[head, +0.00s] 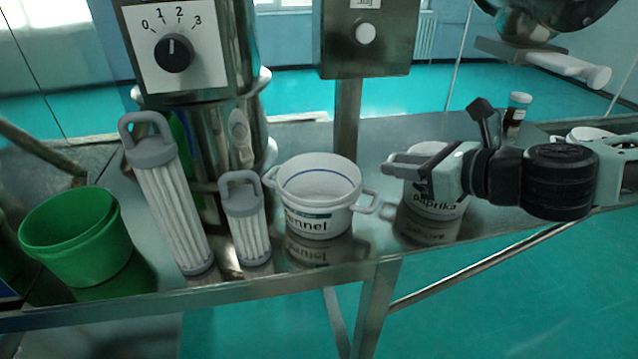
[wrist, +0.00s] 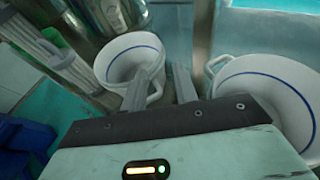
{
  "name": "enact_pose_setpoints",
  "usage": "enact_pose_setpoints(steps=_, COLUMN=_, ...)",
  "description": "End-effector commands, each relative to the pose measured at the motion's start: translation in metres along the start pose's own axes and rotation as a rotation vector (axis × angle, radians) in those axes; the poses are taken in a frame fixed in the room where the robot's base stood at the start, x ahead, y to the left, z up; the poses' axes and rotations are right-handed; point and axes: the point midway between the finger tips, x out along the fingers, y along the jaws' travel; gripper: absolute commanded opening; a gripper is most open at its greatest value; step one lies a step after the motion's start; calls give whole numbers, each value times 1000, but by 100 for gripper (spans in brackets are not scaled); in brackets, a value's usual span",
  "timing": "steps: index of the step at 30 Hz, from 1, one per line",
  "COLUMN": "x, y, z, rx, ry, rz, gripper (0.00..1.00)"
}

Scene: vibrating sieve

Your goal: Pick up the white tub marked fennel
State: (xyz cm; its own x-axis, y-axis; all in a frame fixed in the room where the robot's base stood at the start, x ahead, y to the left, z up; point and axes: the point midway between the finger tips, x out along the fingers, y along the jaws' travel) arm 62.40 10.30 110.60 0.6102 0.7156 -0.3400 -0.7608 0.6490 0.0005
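The white tub marked fennel (head: 318,222) stands upright on the metal table in the head view, with a side handle at left and right and a blue line inside. In the wrist view the fennel tub (wrist: 108,62) is at upper left. My gripper (head: 388,164) points left, right of the fennel tub and above its rim, over the paprika tub. In the wrist view my gripper (wrist: 168,78) shows two fingers with a gap between them and nothing held. The left finger overlaps the fennel tub's near handle in the picture; I cannot tell whether they touch.
The white paprika tub (head: 437,208) stands right of the fennel tub, partly hidden by my gripper. Two grey-handled ribbed filters (head: 168,195) and (head: 247,225) stand to the left, with a green bucket (head: 75,262) beyond. A steel machine with a dial (head: 174,53) rises behind.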

Motion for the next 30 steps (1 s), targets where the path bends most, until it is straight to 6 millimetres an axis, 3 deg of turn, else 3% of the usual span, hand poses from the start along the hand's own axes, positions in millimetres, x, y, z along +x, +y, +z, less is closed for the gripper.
enact_pose_setpoints(steps=5, x=6, y=6, z=4, rx=2, ry=4, rz=8, gripper=29)
enact_pose_setpoints(steps=12, x=48, y=5, z=-2, rx=-1, ry=3, rz=5, gripper=29)
enact_pose_setpoints(steps=19, x=63, y=5, z=-2, rx=0, ry=4, rz=4, gripper=29)
enact_pose_setpoints(steps=30, x=108, y=5, z=-4, rx=-1, ry=3, rz=5, gripper=29)
